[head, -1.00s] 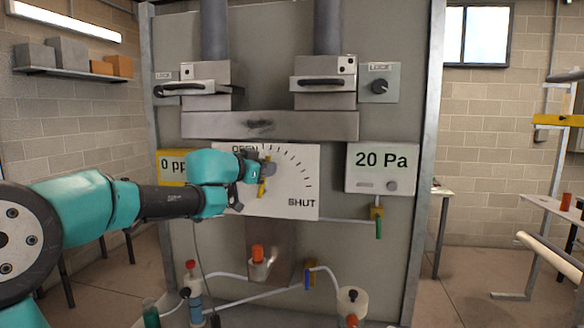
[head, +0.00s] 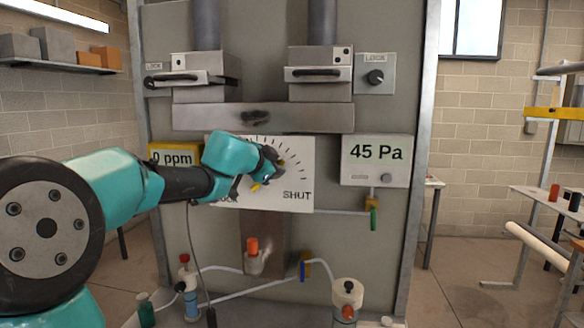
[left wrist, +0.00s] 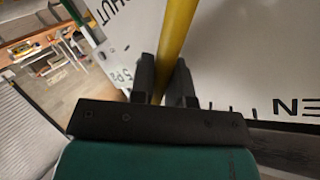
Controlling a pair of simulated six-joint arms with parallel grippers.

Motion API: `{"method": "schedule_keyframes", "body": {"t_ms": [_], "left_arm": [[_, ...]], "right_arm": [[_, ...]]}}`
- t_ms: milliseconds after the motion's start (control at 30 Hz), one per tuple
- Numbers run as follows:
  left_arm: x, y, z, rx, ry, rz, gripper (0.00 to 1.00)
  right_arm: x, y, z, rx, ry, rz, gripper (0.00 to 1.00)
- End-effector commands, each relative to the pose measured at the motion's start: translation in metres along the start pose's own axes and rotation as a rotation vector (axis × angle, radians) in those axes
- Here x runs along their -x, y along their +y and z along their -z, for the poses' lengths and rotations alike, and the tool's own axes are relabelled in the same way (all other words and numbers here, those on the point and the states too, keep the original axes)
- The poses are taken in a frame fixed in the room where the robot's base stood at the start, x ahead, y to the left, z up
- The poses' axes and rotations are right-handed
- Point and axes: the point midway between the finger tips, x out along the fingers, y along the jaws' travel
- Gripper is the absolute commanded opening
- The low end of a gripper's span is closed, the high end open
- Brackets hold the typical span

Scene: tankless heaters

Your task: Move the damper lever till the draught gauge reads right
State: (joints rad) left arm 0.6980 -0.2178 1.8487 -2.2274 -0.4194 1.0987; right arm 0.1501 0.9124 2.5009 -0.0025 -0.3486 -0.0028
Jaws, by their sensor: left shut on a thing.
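The white damper plate (head: 300,174) has an arc of tick marks and the word SHUT at its lower right; my arm covers its left part. The damper lever is yellow; a bit of it (head: 257,187) shows below my left gripper (head: 275,168), which hides most of the rest. In the left wrist view the lever (left wrist: 178,35) is a yellow bar between the two dark fingers (left wrist: 162,88), which are shut on it. The draught gauge (head: 376,160), to the right of the plate, reads 45 Pa. My right gripper is in neither view.
A yellow meter (head: 172,155) reading 0 ppm is partly behind my arm. Two metal boxes with handles, one of them the right box (head: 319,85), stand above the plate. A knob marked LOCK (head: 376,77) is at upper right. Hoses and bottles (head: 347,293) are below.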

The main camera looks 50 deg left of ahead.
Motion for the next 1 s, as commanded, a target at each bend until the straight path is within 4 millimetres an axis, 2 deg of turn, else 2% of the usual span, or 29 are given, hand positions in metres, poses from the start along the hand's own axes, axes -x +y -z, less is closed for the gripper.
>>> {"method": "schedule_keyframes", "body": {"t_ms": [500, 533, 767, 1000], "left_arm": [[0.0039, -0.0014, -0.0053, -0.01, -0.015, 0.005, 0.0], [0.0038, -0.0015, -0.0053, -0.01, -0.015, 0.005, 0.19], [0.0038, -0.0017, -0.0053, -0.01, -0.015, 0.006, 0.41], [0.0042, -0.0019, -0.0053, -0.01, -0.015, 0.007, 0.41]], "right_arm": [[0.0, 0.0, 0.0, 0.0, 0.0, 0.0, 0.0], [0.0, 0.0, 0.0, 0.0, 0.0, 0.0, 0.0], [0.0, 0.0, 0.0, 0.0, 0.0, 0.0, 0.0], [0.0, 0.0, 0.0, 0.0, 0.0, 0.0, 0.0]]}}
